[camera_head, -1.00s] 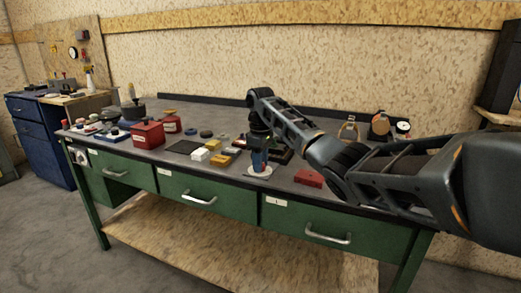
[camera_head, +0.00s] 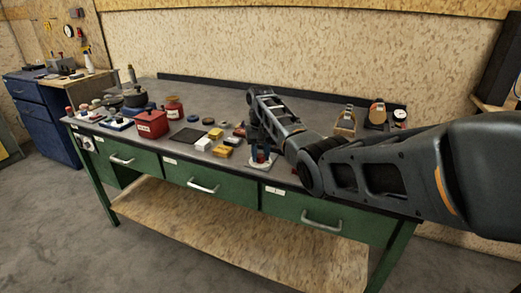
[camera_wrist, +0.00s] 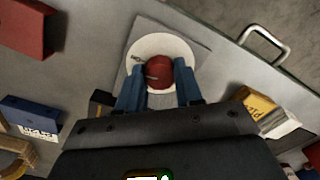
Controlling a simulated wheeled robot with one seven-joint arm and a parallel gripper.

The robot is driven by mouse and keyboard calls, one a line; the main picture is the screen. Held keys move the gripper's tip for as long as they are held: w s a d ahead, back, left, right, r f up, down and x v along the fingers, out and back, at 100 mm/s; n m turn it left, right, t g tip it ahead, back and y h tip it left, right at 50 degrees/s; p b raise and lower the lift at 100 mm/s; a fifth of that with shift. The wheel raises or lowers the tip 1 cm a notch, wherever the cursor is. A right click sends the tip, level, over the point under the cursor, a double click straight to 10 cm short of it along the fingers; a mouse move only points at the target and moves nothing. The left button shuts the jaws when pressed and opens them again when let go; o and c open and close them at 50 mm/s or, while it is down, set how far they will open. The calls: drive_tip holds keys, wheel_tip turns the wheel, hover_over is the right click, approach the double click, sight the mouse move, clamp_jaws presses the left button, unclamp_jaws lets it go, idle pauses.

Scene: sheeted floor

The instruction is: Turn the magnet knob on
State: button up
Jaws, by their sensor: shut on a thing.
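A red magnet knob (camera_wrist: 158,72) sits on a round white disc (camera_wrist: 178,47) on a grey square plate (camera_wrist: 150,30) in the wrist view. My gripper (camera_wrist: 159,85) has its two blue fingers on either side of the knob, closed on it. In the head view my gripper (camera_head: 262,152) points down at the white disc (camera_head: 259,164) near the bench's front edge. The fingers hide most of the knob there. I cannot tell from these frames which way the knob is turned.
A red block (camera_wrist: 28,26), a blue box (camera_wrist: 30,115) and a yellow block (camera_wrist: 258,104) lie around the plate. Red containers (camera_head: 151,124) and a dark flat square (camera_head: 188,136) stand farther left on the bench. Drawer handles (camera_head: 321,220) stick out in front.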

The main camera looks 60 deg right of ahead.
sight(260, 156)
drive_tip(key=shift+m+p, duration=0.35)
drive_tip(key=shift+m, duration=0.55)
drive_tip(key=o, duration=1)
drive_tip(key=shift+o, duration=0.2)
drive_tip(key=shift+r+b, duration=0.3)
drive_tip(key=shift+r, duration=3.6)
